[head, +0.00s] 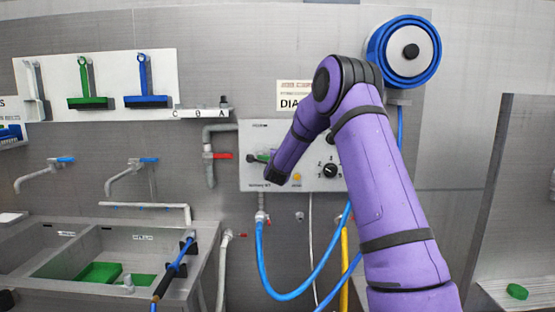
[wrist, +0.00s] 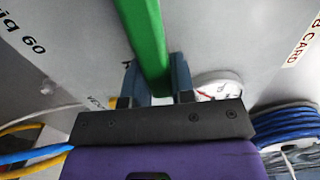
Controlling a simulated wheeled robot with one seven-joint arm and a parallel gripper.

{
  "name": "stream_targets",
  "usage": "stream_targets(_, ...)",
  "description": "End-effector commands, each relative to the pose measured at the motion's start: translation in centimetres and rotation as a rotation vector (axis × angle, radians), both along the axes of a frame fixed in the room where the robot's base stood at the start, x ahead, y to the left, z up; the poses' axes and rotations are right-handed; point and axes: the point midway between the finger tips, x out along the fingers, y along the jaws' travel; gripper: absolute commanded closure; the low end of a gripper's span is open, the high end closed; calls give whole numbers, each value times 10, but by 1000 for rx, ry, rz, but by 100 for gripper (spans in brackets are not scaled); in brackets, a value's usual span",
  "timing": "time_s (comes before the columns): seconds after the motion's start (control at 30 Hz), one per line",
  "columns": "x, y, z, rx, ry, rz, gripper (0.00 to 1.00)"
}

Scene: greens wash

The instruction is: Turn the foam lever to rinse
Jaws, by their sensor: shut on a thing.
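The foam lever shows as a green bar (wrist: 146,40) in the wrist view, running from the top edge down between the fingers of my gripper (wrist: 155,78). My gripper is shut on this green lever, with one blue-grey finger on each side. In the head view the lever's green part (head: 262,158) shows at the left of the grey control panel (head: 300,135). My purple arm reaches across the panel, and my gripper (head: 266,160) is mostly hidden behind its wrist. The lever's pivot and the nearby lettering are too small or covered to read.
A black dial (head: 330,171) is on the panel, right of my wrist. A red-handled valve (head: 220,156) is left of the panel. A blue hose (head: 290,297) loops below it. A blue hose reel (head: 405,52) hangs above. Sinks (head: 105,243) stand at left.

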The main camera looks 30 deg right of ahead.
Motion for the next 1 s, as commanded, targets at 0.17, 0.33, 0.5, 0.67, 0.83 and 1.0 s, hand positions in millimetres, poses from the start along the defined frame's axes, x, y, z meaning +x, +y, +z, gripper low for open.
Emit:
stream_targets(0.17, 0, 0, -2, 4, 3, 0, 100)
stream_targets(0.33, 0, 0, -2, 4, 3, 0, 58)
stream_targets(0.5, 0, 0, -1, 3, 2, 0, 51)
stream_targets(0.67, -1, 0, -1, 2, 1, 0, 51)
stream_targets(0.83, -12, 9, 0, 2, 2, 1, 51)
stream_targets(1.0, -38, 26, 0, 2, 2, 1, 51)
